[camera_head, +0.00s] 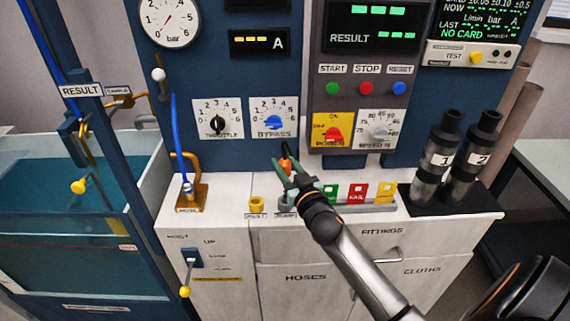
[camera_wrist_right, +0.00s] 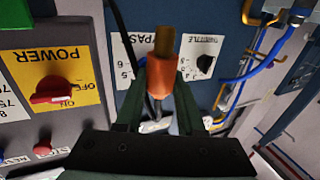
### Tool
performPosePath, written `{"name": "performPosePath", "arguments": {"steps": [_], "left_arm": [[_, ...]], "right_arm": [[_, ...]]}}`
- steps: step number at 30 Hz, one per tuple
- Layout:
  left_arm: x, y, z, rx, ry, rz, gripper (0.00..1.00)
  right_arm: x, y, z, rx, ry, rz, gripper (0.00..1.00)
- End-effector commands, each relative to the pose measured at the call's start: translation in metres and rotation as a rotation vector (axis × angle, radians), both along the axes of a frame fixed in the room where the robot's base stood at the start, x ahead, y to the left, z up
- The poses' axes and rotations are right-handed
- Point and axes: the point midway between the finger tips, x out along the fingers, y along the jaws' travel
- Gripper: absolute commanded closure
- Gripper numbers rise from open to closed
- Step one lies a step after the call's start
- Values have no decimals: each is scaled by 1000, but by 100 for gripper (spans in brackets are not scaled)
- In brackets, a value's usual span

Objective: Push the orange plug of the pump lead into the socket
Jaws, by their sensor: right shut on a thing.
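My right gripper (camera_head: 289,174) is in the middle of the head view, just in front of the blue panel and above the white worktop. Its green fingers are shut on the orange plug (camera_head: 286,167). In the right wrist view the orange plug (camera_wrist_right: 158,74) sits between the fingertips (camera_wrist_right: 160,88), with a brownish-yellow end pointing up in the picture. A black lead (camera_head: 285,149) shows beside the plug. I cannot pick out the socket for certain; the gripper and arm hide part of the worktop. My left gripper is not in view.
A yellow cup-like fitting (camera_head: 256,204) stands on the worktop left of the gripper. Green, red and yellow tags (camera_head: 357,193) stand to the right, before two dark cylinders (camera_head: 437,160). The bypass knob (camera_head: 273,122) is on the panel above. A water tank (camera_head: 40,200) is at left.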

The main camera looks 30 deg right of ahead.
Motion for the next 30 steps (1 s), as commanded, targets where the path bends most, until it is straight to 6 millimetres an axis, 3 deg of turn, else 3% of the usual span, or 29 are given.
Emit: {"name": "performPosePath", "arguments": {"steps": [5,22,30], "left_arm": [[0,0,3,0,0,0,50],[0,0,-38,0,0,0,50],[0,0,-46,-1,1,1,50]], "right_arm": [[0,1,1,3,-1,-1,100],[-1,1,-48,1,0,-1,100],[-1,0,-58,1,0,-1,100]]}}
